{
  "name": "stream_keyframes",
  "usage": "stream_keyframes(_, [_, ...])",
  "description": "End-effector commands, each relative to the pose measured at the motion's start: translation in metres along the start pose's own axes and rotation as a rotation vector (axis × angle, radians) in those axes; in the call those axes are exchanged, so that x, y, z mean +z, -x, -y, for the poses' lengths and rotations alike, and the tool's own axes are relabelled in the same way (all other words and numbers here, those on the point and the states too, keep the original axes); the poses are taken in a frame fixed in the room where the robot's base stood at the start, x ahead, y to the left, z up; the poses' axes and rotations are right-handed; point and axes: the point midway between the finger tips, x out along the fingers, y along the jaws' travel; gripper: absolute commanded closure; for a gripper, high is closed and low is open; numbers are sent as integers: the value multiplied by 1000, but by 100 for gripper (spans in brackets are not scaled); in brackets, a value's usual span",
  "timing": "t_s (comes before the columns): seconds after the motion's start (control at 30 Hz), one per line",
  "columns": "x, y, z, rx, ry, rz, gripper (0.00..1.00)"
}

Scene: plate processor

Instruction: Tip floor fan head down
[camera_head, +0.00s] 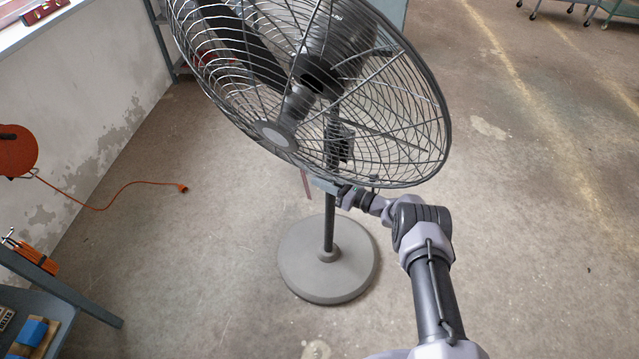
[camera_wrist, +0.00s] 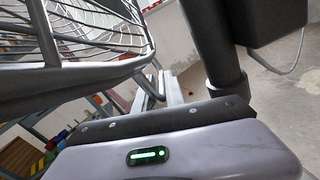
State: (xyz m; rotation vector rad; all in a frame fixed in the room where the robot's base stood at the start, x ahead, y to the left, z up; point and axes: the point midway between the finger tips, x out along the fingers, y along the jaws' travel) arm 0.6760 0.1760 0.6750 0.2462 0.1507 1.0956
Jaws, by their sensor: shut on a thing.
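The floor fan head (camera_head: 275,135) is a round dark wire cage with a grey hub, tilted with its face toward the lower left. Its motor housing sits behind. A dark upright pole (camera_head: 329,228) carries it from a round grey base (camera_head: 312,278). My gripper (camera_head: 325,185) is at the cage's lower rim, partly hidden by it. In the wrist view, my gripper (camera_wrist: 160,90) is shut on a thin curved bar by the fan cage (camera_wrist: 90,72). The exact contact is small and hard to see. The pole (camera_wrist: 222,75) stands to the right of the fingers.
An orange cable reel (camera_head: 17,151) is at the left, with its orange cord (camera_head: 120,194) on the floor. A blue-grey shelf (camera_head: 62,290) with items stands at the lower left. A worn wall (camera_head: 95,80) is behind it.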

Motion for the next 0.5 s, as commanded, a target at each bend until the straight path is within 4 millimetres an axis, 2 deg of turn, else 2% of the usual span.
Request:
stream_keyframes(0.2, [0,1,21,-2,77,1,100])
stream_keyframes(0.5, [1,1,24,-3,87,0,100])
